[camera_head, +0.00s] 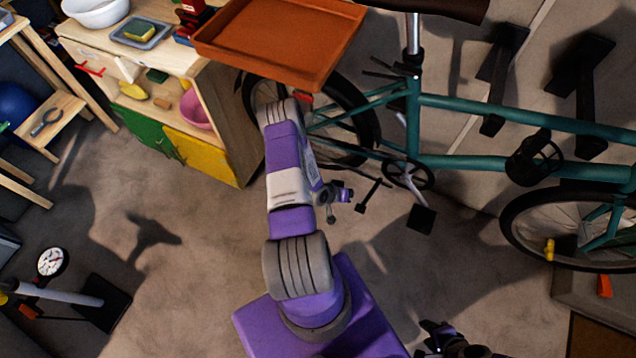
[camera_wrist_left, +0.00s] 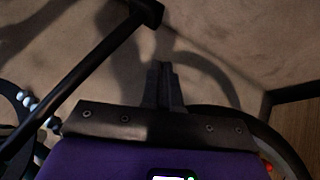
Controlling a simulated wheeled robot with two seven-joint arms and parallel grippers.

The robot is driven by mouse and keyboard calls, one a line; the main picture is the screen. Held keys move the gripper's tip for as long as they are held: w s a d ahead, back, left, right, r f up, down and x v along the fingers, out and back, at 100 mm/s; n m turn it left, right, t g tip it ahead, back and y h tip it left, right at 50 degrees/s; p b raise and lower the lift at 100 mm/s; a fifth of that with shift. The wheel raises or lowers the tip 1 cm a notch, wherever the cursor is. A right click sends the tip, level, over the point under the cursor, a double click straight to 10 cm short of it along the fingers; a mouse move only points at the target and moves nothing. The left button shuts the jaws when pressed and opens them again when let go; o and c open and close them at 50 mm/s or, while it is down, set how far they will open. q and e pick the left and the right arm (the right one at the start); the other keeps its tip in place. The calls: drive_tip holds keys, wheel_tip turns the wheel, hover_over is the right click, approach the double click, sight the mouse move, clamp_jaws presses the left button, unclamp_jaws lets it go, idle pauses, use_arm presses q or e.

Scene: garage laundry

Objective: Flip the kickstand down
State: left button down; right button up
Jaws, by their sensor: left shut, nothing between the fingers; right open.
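The teal bicycle (camera_head: 455,103) stands along the wall in the head view. A thin black bar with a blunt foot, which looks like the kickstand (camera_head: 371,194), slants below its frame near the crank. In the left wrist view the kickstand (camera_wrist_left: 92,62) crosses the upper left, its foot near the top. My left gripper (camera_head: 331,218) is just left of the kickstand in the head view. Its fingers (camera_wrist_left: 163,72) are together and empty; I see no contact with the bar. My right gripper (camera_head: 452,342) is partly in view at the bottom edge, open.
A black pedal (camera_head: 421,218) hangs right of the kickstand. An orange tray (camera_head: 283,38) overhangs the rear wheel (camera_head: 360,115). A wooden play kitchen (camera_head: 230,120) stands to the left. The floor in front of the bicycle is mostly clear.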

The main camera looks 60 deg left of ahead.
use_arm(q)
drive_tip(key=s+a+r+p, duration=0.1)
drive_tip(key=s+a, duration=0.3)
drive_tip(key=s, duration=0.5)
drive_tip(key=shift+s+p, duration=0.25)
drive_tip(key=shift+p, duration=0.45)
